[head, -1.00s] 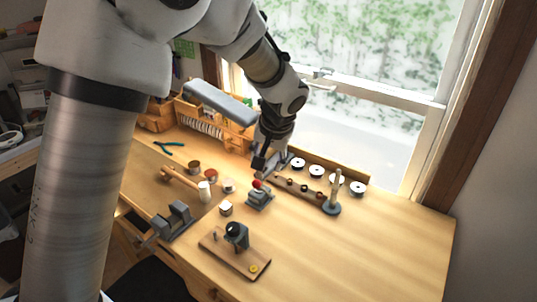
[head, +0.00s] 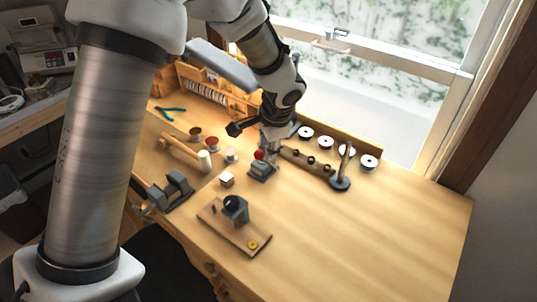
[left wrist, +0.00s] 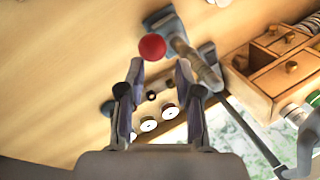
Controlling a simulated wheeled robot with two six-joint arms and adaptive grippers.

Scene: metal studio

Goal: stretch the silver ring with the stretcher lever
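The stretcher (head: 262,171) is a small grey block on the bench with a red ball knob (head: 259,155) on its lever. In the left wrist view the red knob (left wrist: 152,47) lies just beyond my left fingertips. My left gripper (head: 268,148) is just above and beside the stretcher in the head view. In the left wrist view its two fingers (left wrist: 160,72) are spread with nothing between them. They appear apart from the knob. I cannot make out the silver ring. My right gripper is not in view.
A wooden rack with dark rings (head: 308,160), a post on a round base (head: 340,182) and several spools (head: 325,143) stand right of the stretcher. The bench's right part is clear.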

